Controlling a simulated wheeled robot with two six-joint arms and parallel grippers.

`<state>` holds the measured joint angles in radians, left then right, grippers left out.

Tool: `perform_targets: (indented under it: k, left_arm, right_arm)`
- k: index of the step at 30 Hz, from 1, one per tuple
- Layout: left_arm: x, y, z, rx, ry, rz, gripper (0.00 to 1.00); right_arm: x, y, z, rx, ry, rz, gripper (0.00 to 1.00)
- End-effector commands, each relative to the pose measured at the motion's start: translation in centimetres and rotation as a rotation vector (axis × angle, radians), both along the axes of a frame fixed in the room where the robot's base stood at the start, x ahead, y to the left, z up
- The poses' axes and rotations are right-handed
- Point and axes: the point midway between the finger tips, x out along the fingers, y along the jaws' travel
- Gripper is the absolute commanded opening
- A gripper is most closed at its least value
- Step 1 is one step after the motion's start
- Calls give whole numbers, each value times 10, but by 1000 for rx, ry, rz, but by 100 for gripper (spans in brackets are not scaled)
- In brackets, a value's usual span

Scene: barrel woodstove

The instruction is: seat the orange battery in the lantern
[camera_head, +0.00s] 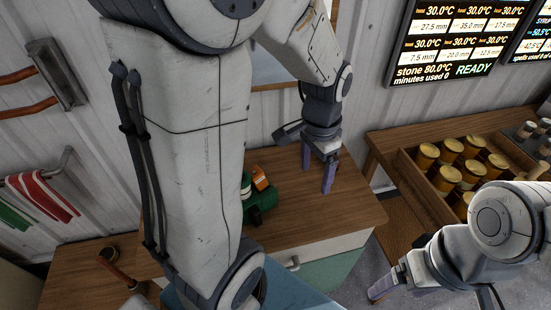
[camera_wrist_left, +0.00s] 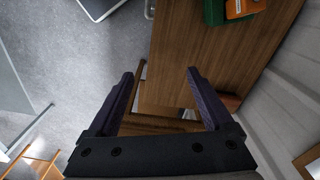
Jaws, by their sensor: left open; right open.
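The orange battery (camera_head: 260,178) shows on the wooden counter against the green lantern (camera_head: 262,202), partly hidden behind my left arm. I cannot tell whether it is in the lantern or beside it. In the left wrist view, the orange battery (camera_wrist_left: 240,7) and green lantern (camera_wrist_left: 213,12) are cut off by the top edge. My left gripper (camera_head: 317,181) is open and empty, to the right of both in the head view; its fingers also show in the wrist view (camera_wrist_left: 161,75). My right gripper (camera_head: 378,292) is open at the lower right, away from the counter.
The counter (camera_head: 345,205) is bare right of my left gripper. A wooden rack of several gold-lidded jars (camera_head: 447,178) stands at the right. A wooden-handled tool (camera_head: 115,266) lies at the lower left. Striped towels (camera_head: 45,193) hang on the wall.

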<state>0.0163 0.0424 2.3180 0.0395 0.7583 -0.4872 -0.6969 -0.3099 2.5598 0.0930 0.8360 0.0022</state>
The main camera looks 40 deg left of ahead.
Motion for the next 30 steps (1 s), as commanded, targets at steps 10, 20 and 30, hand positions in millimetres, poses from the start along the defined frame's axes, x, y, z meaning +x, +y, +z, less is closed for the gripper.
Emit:
perform_targets:
  k: [10, 20, 30]
  left_arm:
    - [18, 162, -21, 24, 25, 127, 85]
    - [16, 176, -59, 22, 31, 128, 85]
    - [17, 177, -87, 24, 30, 130, 85]
  right_arm:
    - [0, 0, 16, 0, 0, -1, 79]
    - [0, 0, 23, 0, 0, 0, 79]
    - [0, 0, 33, 0, 0, 2, 79]
